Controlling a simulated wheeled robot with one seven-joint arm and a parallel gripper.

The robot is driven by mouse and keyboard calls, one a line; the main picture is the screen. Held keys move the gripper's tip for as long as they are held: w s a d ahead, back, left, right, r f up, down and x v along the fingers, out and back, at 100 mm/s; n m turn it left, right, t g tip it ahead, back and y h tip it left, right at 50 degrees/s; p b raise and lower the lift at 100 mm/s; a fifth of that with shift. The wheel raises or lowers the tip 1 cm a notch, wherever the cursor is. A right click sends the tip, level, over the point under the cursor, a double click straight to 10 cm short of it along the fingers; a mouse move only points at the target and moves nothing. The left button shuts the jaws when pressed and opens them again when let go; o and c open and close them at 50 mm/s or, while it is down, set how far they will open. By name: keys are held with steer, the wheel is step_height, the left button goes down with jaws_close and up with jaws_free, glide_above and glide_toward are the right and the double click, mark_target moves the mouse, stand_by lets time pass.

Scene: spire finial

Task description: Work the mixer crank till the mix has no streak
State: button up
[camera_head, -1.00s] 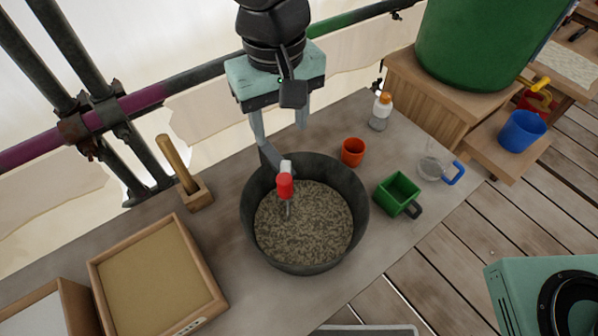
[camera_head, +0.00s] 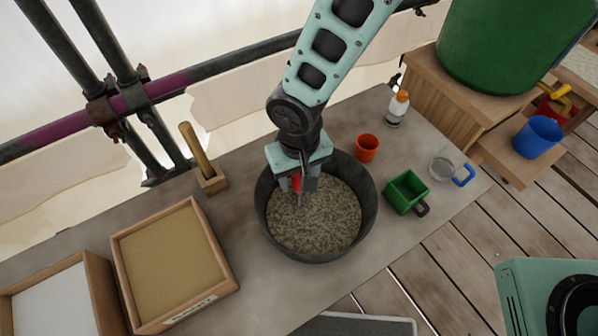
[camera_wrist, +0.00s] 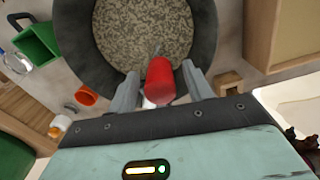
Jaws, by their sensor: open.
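A dark round mixing tub (camera_head: 372,195) stands on the bench and holds a grey-brown speckled mix (camera_head: 318,222). The mixer crank has a red grip (camera_head: 296,182), which stands over the mix near the tub's back-left side. My gripper (camera_head: 298,184) is down at the crank, partly hiding it in the head view. In the wrist view the red grip (camera_wrist: 160,80) lies between the two fingers of my gripper (camera_wrist: 163,90), with a gap showing on its right side. The fingers are open. The mix (camera_wrist: 145,28) looks evenly speckled where it shows.
An orange cup (camera_head: 367,148), a green scoop (camera_head: 405,190), a glass jug with a blue handle (camera_head: 443,168) and an orange-capped bottle (camera_head: 398,107) stand right of the tub. A sand tray (camera_head: 172,265) and a wooden-handled tool in a block (camera_head: 200,155) are left. Scaffold pipes (camera_head: 190,78) run behind.

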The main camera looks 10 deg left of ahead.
steer(key=shift+f, duration=0.3)
jaws_close()
steer(key=shift+d, duration=0.2)
steer(key=w+d+n, duration=0.6)
steer(key=n, duration=0.9)
steer(key=shift+w+d+n, duration=0.2)
steer(key=shift+d+n, duration=0.15)
steer(key=shift+n, duration=0.05)
